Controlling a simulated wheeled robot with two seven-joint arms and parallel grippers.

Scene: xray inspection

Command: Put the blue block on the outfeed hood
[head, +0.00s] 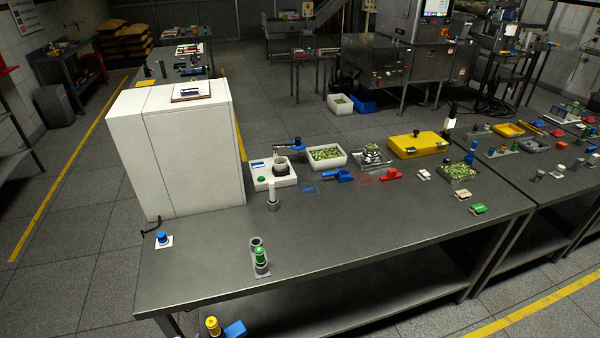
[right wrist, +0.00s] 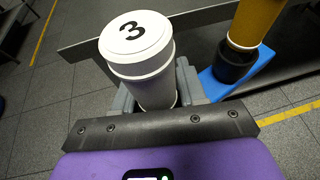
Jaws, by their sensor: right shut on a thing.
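My right gripper (right wrist: 158,95) is shut on a white cylinder (right wrist: 138,48) with a black 3 on its top, in the right wrist view. Neither gripper shows in the head view. A blue piece (head: 235,329) sits at the bottom edge of the head view, beside a yellow-topped cylinder (head: 212,326). A flat blue piece (right wrist: 222,86) also shows in the right wrist view, right of the gripper, beside a yellow cylinder with a black end (right wrist: 250,25). I cannot tell which blue thing is the block. No part is clearly marked as the outfeed hood; a large white cabinet (head: 180,150) stands at left.
A dark table (head: 350,240) fills the middle; its front has clear room. On it stand a white cylinder (head: 272,192), a green-topped cylinder in a holder (head: 261,257), a blue button (head: 161,238), a white tray (head: 327,157) and a yellow case (head: 417,145).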

